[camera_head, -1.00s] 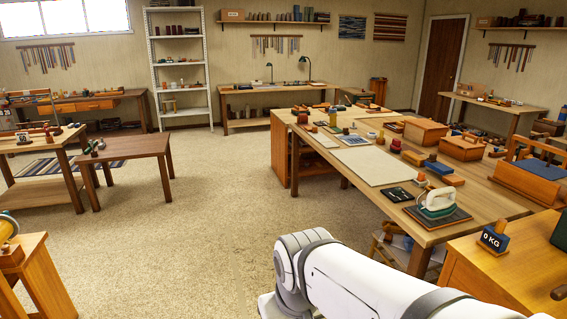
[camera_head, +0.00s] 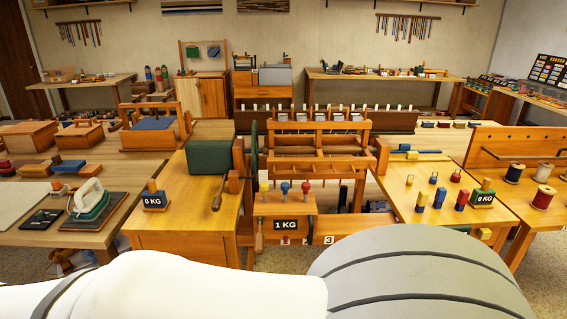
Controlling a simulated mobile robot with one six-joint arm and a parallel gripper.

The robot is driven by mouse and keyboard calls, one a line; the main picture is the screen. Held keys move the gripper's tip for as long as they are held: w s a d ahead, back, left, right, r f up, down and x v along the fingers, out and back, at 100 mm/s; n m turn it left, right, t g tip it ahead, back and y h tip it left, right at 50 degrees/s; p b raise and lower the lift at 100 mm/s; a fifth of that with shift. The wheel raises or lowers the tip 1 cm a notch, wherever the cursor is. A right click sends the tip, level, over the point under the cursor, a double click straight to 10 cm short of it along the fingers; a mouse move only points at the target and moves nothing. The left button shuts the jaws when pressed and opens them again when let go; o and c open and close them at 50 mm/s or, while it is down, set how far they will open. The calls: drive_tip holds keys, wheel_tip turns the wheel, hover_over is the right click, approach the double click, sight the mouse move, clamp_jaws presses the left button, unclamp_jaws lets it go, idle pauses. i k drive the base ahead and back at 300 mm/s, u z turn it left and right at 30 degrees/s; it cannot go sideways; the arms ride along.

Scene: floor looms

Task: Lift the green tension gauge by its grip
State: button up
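Nothing holds either one. My gripper is not in view. Only white and grey parts of my arm cross the bottom of the picture, well in front of both gauges.
A wooden loom (camera_head: 318,140) with a "1 KG" sign stands between the benches. Colored pegs (camera_head: 438,198) stand just left of the green gauge. Thread spools (camera_head: 543,197) stand to its right, in front of an upright board (camera_head: 520,148).

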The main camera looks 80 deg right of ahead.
sight(482, 197)
drive_tip(key=z, duration=3.8)
drive_tip(key=i, duration=1.65)
